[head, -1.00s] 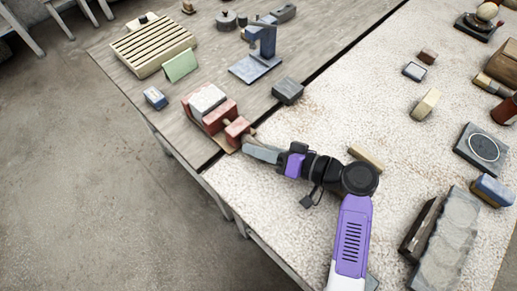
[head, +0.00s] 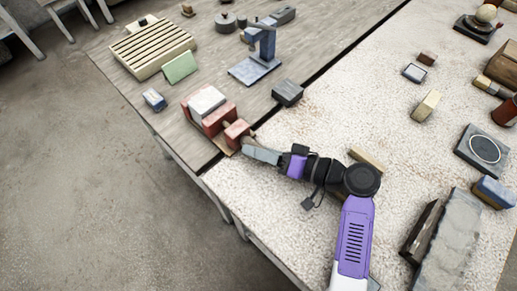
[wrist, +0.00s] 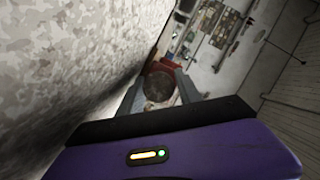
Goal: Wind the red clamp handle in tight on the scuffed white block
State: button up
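The red clamp (head: 220,117) stands on the wooden bench near its left edge. The scuffed white block (head: 207,102) sits between its red jaws; whether the moving jaw touches it is too small to tell. My gripper (head: 249,145) is at the clamp's near right end, where its fingers hide most of the handle. In the wrist view, the handle's round brownish end (wrist: 160,87) lies between my two grey fingers (wrist: 161,91), which appear closed against its sides. A bit of the red clamp (wrist: 170,67) shows beyond it.
A tan block (head: 366,158) lies close behind my forearm. The bench's left edge is near, with open floor beyond.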

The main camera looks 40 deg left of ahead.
jog(key=shift+r, duration=0.1)
notch_tip(320, 180, up, 20)
dwell(0.5)
